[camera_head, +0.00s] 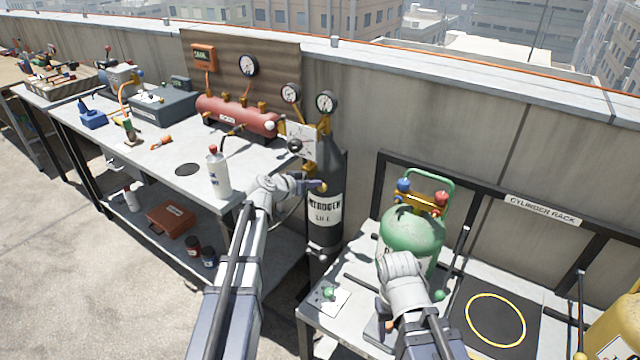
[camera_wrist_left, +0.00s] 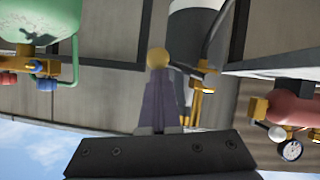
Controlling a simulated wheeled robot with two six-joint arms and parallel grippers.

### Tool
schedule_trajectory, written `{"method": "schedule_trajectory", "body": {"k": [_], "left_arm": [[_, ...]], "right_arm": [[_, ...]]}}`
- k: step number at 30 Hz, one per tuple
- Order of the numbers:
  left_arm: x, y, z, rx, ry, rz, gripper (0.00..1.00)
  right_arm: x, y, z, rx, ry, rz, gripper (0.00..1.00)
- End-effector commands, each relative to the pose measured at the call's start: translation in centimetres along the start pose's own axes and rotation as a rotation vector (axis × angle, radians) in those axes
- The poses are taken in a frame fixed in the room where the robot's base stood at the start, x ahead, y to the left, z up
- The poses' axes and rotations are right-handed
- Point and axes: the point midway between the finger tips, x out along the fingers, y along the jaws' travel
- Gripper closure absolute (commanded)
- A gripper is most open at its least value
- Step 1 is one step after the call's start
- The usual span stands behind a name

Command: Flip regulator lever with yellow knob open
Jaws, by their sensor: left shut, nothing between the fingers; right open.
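The yellow knob (camera_head: 323,187) shows at the tip of my left gripper (camera_head: 313,187), in front of the dark nitrogen cylinder (camera_head: 330,165). In the left wrist view the yellow knob (camera_wrist_left: 158,59) is at the far end of the closed fingers (camera_wrist_left: 163,88), and the lever behind it is mostly hidden. I cannot tell whether the fingers touch the knob. My left gripper is shut with nothing held. Brass regulator fittings (camera_wrist_left: 200,95) show just right of the fingers. My right gripper (camera_head: 380,326) is low over the right table, open, its fingers hard to make out.
A green cylinder (camera_head: 410,232) with red and blue knobs stands on the right table, close to my right arm. A red tank (camera_head: 235,115) and a white bottle (camera_head: 218,172) are on the left bench. A white dial plate (camera_head: 301,150) sits above my left gripper. The wall is behind.

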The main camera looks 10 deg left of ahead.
Motion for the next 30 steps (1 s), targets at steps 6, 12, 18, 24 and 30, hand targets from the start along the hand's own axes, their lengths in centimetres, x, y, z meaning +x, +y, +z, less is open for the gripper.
{"method": "schedule_trajectory", "body": {"k": [6,12,18,24,30], "left_arm": [[0.6,-0.4,1.6,0.187,-0.001,-0.09,1.0],[1.2,-0.8,2.7,0.357,0.0,-0.176,1.0],[1.7,-1.4,3.8,0.527,-0.001,-0.262,1.0],[2.2,-2.2,4.6,0.695,-0.001,-0.348,1.0],[2.5,-3.1,5.3,0.855,-0.001,-0.429,1.0]], "right_arm": [[1.5,-0.1,-0.1,0.0,0.0,0.0,0.5],[3.0,-0.3,-0.2,0.0,0.0,0.0,0.5],[4.8,-0.5,-0.3,0.0,0.0,0.0,0.5],[6.8,-0.7,-0.4,0.0,0.0,0.0,0.5],[8.8,-0.8,-0.5,0.0,0.0,0.0,0.5]]}}
